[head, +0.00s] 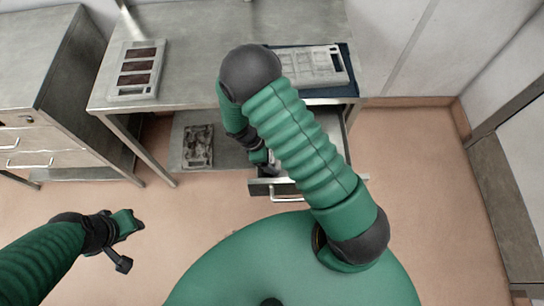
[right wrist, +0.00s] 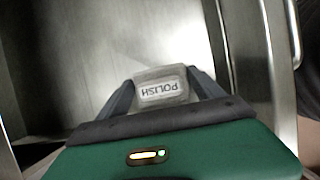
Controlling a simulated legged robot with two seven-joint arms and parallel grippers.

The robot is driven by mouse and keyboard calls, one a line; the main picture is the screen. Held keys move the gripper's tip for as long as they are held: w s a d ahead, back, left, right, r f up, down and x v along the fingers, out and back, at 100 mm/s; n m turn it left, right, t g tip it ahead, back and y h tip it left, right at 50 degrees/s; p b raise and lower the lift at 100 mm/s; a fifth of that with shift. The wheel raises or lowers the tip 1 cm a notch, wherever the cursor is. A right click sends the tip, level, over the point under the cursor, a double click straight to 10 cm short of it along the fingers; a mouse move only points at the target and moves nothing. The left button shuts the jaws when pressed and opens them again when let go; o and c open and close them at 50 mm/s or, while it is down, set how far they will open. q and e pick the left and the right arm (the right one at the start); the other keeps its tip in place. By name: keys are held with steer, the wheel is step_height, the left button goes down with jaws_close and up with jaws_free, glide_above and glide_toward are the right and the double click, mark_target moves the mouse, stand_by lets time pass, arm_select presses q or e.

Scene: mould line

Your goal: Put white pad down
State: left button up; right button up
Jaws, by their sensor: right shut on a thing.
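The white pad (right wrist: 165,88) is a pale block with a label reading POLISH, which shows upside down in the right wrist view. My right gripper (right wrist: 165,95) is shut on it, one finger on each side. In the head view my right gripper (head: 262,160) is low at the open drawer (head: 290,187) under the table, partly hidden by my own arm. The wrist view shows bare metal surfaces around the pad; whether it touches the drawer floor I cannot tell. My left gripper (head: 130,242) is open and empty over the floor at the lower left.
The metal table (head: 190,60) carries a tray with dark recesses (head: 138,70) and a pale mould (head: 312,66) on a blue mat (head: 352,82). A grey mould (head: 198,146) lies on the lower shelf. A drawer cabinet (head: 50,100) stands at left. The floor at right is clear.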

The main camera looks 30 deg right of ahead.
steer(key=shift+w+a, duration=0.1)
steer(key=shift+a, duration=0.4)
steer(key=o, duration=1.1)
steer(key=shift+a+r, duration=0.1)
steer(key=shift+a, duration=0.05)
steer(key=shift+o, duration=0.5)
steer(key=shift+d, duration=0.5)
steer(key=a+v, duration=0.1)
steer(key=v, duration=1.1)
steer(key=s+r+m+t+y, duration=0.4)
steer(key=r+m, duration=0.4)
steer(key=m, duration=0.3)
steer(key=s+t, duration=0.1)
steer(key=s, duration=0.1)
steer(key=shift+s+r+m, duration=0.25)
steer(key=shift+s+m, duration=0.05)
steer(key=shift+s, duration=0.05)
